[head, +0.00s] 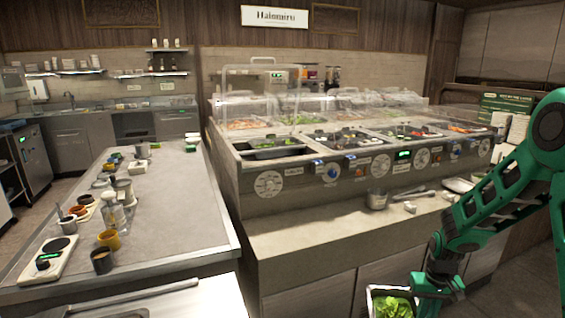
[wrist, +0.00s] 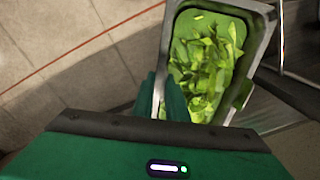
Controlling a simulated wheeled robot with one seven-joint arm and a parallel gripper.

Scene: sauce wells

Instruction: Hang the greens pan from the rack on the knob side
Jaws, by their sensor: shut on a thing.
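The greens pan (head: 371,301) is a metal pan of green leaves, low at the bottom edge of the head view and partly cut off. My gripper (head: 428,286) is shut on its right side there. In the wrist view the pan (wrist: 163,62) looks tilted, with the leaves inside, and my gripper's green finger (wrist: 174,102) is against its near wall. The well unit (head: 300,187) has a front panel with round dials and blue knobs (head: 331,173). Its front-left well (head: 272,152) shows a dark gap. I cannot make out which part is the rack.
A counter ledge (head: 310,236) runs below the panel, with a metal cup (head: 377,199) and utensils toward its right. Clear lids (head: 250,107) stand over the back wells. A side table (head: 165,215) at left holds cups and bottles. The ledge's left part is clear.

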